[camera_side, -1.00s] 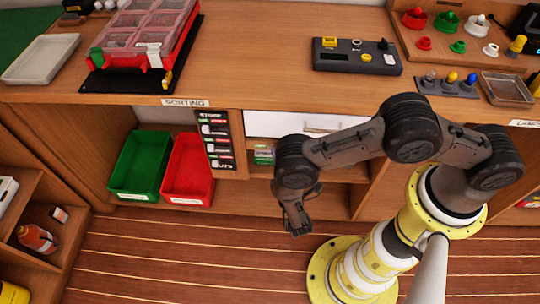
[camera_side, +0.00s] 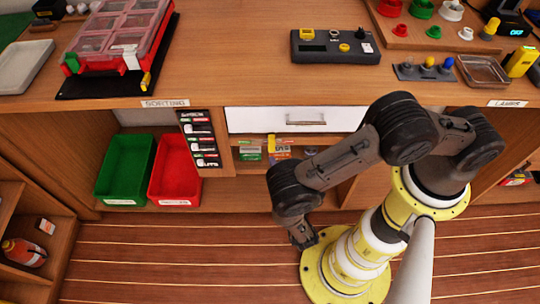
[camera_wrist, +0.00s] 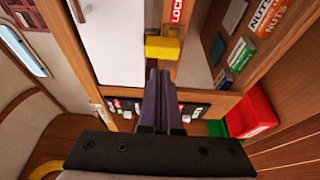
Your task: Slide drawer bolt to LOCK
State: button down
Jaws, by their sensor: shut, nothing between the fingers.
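The white drawer front (camera_side: 277,120) is closed under the counter in the side view. It also shows at the upper left of the wrist view (camera_wrist: 108,40). The yellow bolt knob (camera_wrist: 162,47) sits beside the drawer's edge in the wrist view and below the drawer in the side view (camera_side: 271,143). A red label reading LOCK (camera_wrist: 178,10), partly cut off, lies above the knob in the wrist picture. My gripper (camera_wrist: 158,73) is shut and empty, its fingertips just below the knob in that picture. Contact cannot be told there. In the side view my gripper (camera_side: 303,241) hangs low, apart from the drawer.
Green (camera_side: 125,172) and red (camera_side: 176,172) bins stand left of the drawer. A label panel (camera_side: 202,138) is on the cabinet between them and the drawer. Small boxes (camera_side: 250,153) stand on the shelf below. The floor in front is clear.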

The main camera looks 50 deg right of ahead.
jog(key=shift+v, duration=1.05)
jog(key=shift+w, duration=0.1)
jog(key=d+r+m+g+h, duration=0.1)
jog(key=d+m+g+h, duration=0.1)
jog(key=d, duration=0.1)
jog(key=d+r+m+g+h, duration=0.2)
jog(key=d+m+g+h, duration=0.1)
jog(key=d, duration=0.1)
jog(key=d+r+m+g+h, duration=0.2)
jog(key=d+g, duration=0.1)
jog(key=shift+s+d+r+h, duration=0.2)
jog(key=shift+s+h, duration=0.1)
jog(key=shift+s, duration=0.05)
jog(key=s+d+r+m+g+y, duration=0.1)
jog(key=s+d+r+m+g, duration=0.6)
jog(key=g, duration=0.5)
jog(key=s+a+r+t+y, duration=0.1)
jog(key=s+r+t+y, duration=0.2)
jog(key=r, duration=0.6)
jog(key=s+a+r+t+y, duration=0.1)
jog(key=s+r+t+y, duration=0.1)
jog(key=r+y, duration=0.4)
jog(key=s+a+r+n+t+y, duration=0.1)
jog(key=s+r+t+y, duration=0.2)
jog(key=r, duration=0.9)
jog(key=shift+s+a+t+y, duration=0.35)
jog(key=shift+t+y, duration=0.35)
jog(key=shift+y, duration=0.5)
